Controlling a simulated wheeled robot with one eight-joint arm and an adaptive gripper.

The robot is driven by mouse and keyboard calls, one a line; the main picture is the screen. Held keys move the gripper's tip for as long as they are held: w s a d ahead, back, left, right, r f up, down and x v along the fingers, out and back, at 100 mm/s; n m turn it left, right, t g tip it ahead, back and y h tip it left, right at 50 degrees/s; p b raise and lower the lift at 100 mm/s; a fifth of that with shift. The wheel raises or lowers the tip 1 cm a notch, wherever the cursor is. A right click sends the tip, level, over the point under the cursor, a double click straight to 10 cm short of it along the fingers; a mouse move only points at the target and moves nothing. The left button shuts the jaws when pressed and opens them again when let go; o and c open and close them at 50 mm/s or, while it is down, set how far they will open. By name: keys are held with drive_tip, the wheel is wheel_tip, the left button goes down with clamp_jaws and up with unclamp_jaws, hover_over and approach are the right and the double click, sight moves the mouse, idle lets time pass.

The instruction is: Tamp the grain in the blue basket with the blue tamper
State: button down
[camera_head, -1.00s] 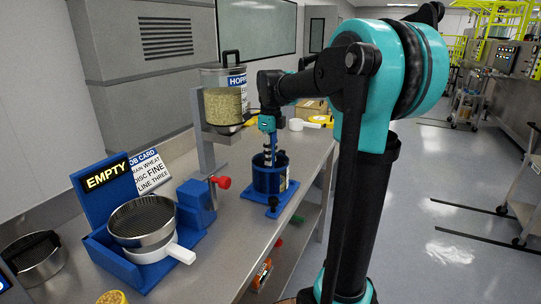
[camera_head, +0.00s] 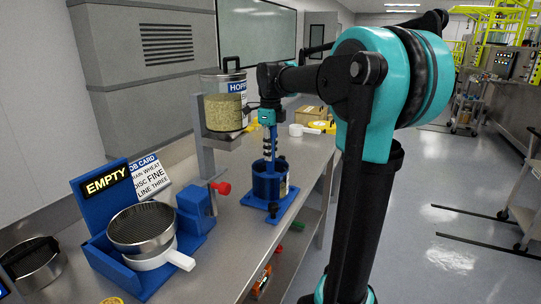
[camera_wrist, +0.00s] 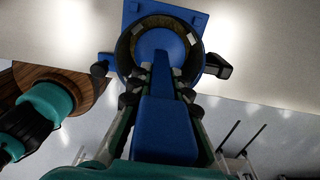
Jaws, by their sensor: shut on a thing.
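My gripper (camera_head: 268,150) points down over the blue basket (camera_head: 266,187), shut on the blue tamper (camera_wrist: 167,125). In the wrist view the tamper's handle runs between the fingers, and its round blue foot lies within the outline of the basket's dark rim (camera_wrist: 123,55). A thin tan ring, perhaps grain, shows around the foot. The foot hides most of the basket's inside, and I cannot tell whether it touches the grain. The basket stands upright on a blue base plate (camera_wrist: 185,17) on the steel bench.
A clear hopper (camera_head: 222,108) of grain stands on a grey stand left of my gripper, with a red knob (camera_head: 222,188) below. A blue station with an EMPTY display (camera_head: 106,181) holds a sieve pan (camera_head: 142,228). A white scoop (camera_head: 303,130) lies behind the basket. The bench edge is close right.

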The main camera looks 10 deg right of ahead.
sight(271, 128)
drive_tip(key=shift+r, duration=4.05)
